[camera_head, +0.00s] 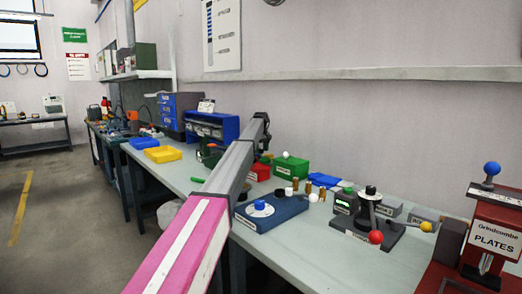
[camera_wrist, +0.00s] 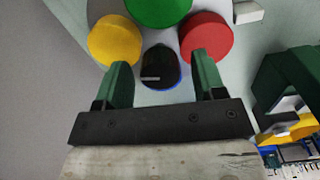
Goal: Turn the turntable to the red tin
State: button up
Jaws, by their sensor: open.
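In the wrist view a red round tin (camera_wrist: 206,36), a yellow one (camera_wrist: 114,40) and a green one (camera_wrist: 158,10) stand grouped on a pale surface, green at the top edge. A dark rounded piece (camera_wrist: 160,66) with a light mark and a blue rim sits in front of them. My gripper (camera_wrist: 162,76) is open, its two green fingers either side of this dark piece, with nothing visibly clamped. The finger tips overlap the lower edges of the red and yellow tins; I cannot tell if they touch. I cannot make out the turntable in the head view.
In the head view my arm crosses the long bench (camera_head: 300,262). A blue block with a white disc (camera_head: 268,212), a green box (camera_head: 290,167), a lever device with red and yellow balls (camera_head: 368,218) and a red press (camera_head: 490,230) stand to its right. A yellow tray (camera_head: 162,154) lies left.

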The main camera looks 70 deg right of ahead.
grip_shut()
jog(key=shift+n, duration=1.5)
grip_release()
jog(key=shift+r, duration=0.2)
notch_tip(320, 180, up, 10)
jog(key=shift+r, duration=0.25)
